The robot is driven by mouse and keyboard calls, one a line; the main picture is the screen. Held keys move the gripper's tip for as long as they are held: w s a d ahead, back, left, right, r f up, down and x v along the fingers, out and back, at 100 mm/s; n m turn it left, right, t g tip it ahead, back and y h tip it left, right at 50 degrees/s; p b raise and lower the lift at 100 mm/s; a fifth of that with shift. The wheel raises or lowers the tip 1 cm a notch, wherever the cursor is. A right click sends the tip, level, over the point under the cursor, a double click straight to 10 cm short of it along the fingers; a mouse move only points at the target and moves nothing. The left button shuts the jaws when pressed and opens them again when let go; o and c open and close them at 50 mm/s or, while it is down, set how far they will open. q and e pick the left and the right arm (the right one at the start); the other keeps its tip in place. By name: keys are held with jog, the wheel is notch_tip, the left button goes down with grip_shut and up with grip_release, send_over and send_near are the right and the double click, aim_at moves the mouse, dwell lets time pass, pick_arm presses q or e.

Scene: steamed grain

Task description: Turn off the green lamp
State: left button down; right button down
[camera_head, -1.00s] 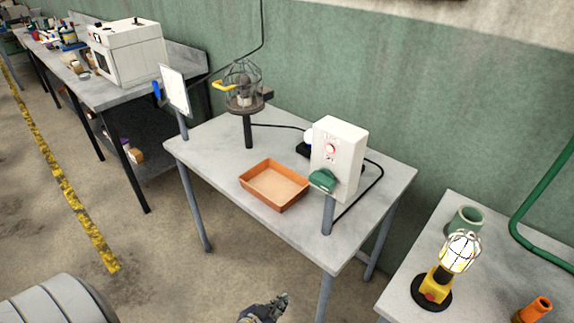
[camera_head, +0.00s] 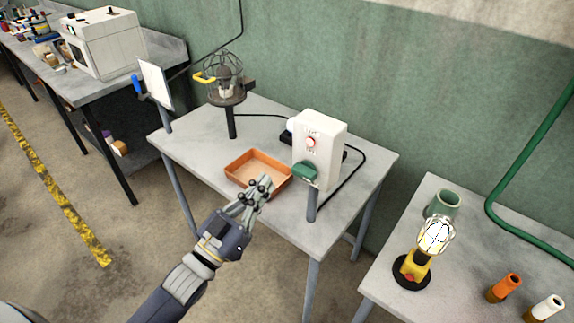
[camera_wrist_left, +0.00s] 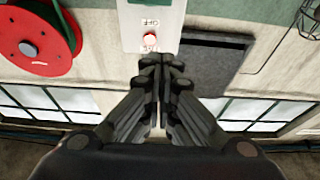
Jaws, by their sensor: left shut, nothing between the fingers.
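A white switch box (camera_head: 326,150) stands on a post at the near right of the middle table, with a red button (camera_head: 311,142) on its front. A green part (camera_head: 305,171) sits low on the box; I cannot tell whether it is a lamp. My left gripper (camera_head: 265,184) is shut and empty, in front of the box and over the near edge of the orange tray. It also shows in the wrist view (camera_wrist_left: 164,64). My right gripper is not visible.
An orange tray (camera_head: 240,182) lies on the table. A caged lamp (camera_head: 226,95) with a yellow handle stands behind it, looking unlit. A lit yellow lamp (camera_head: 411,268) stands on the right table near a green cup (camera_head: 444,204). A white panel (camera_head: 155,84) stands at the left.

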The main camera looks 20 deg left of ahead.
pick_arm(q)
jog(key=shift+w, duration=0.1)
notch_tip(320, 180, up, 4)
jog(key=p, duration=0.4)
send_over(305, 172)
jog(key=s+a, duration=0.1)
jog(key=a, duration=0.2)
jog(key=shift+f, duration=0.1)
notch_tip(305, 172, down, 3)
jog(key=shift+s+f, duration=0.1)
jog(key=shift+s, duration=0.05)
jog(key=shift+a+f, duration=0.1)
jog(key=shift+f, duration=0.65)
